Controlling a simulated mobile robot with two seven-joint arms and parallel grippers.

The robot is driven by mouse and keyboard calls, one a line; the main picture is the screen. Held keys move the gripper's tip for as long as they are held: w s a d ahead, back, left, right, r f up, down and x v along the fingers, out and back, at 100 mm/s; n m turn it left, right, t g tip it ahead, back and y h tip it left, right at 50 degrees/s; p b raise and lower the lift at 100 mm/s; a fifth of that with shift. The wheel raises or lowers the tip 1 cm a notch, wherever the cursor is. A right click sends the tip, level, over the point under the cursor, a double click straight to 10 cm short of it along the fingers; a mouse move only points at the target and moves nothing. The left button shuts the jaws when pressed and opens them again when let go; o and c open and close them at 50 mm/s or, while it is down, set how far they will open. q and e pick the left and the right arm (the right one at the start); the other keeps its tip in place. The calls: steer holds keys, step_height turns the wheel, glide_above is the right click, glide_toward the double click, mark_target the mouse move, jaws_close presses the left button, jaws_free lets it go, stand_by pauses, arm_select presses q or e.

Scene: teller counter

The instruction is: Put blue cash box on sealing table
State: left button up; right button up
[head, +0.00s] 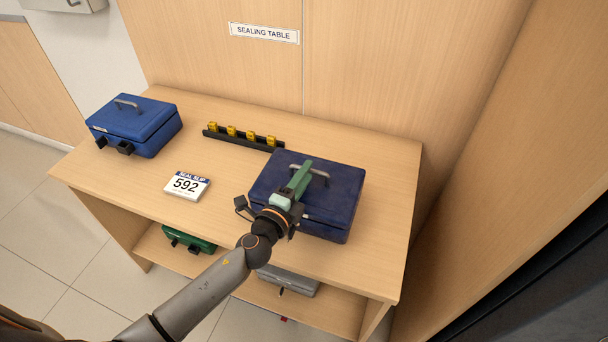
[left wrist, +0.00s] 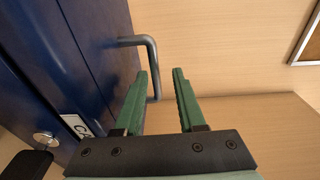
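A dark blue cash box (head: 335,207) sits flat on the right part of the wooden sealing table (head: 385,165), under the sign "SEALING TABLE". Its grey handle (head: 318,170) stands up from the lid. My left gripper (head: 300,180) is over this lid, close to the handle. In the left wrist view its green fingers (left wrist: 165,75) are apart, and the handle (left wrist: 152,60) shows near the left fingertip; contact is unclear. A second, brighter blue cash box (head: 140,118) with a raised handle sits at the table's left end. My right gripper is not in view.
A black rack with yellow pieces (head: 243,137) lies at the table's back. A "592" seal slip block (head: 187,186) lies between the boxes. Green (head: 188,240) and grey (head: 288,281) boxes are on the lower shelf. A wooden wall closes the right side.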

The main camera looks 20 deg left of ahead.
arm_select(q)
steer(key=shift+s, duration=0.1)
steer(key=shift+s+a+r+b, duration=0.1)
steer(key=shift+s+a+b, duration=0.25)
steer(key=shift+s, duration=1.6)
steer(key=shift+s+a+r+b, duration=0.1)
steer(key=shift+s+a+b, duration=0.25)
steer(key=shift+s, duration=1.6)
steer(key=shift+s+a+b, duration=0.2)
steer(key=shift+s+b, duration=0.2)
steer(key=shift+s, duration=1.55)
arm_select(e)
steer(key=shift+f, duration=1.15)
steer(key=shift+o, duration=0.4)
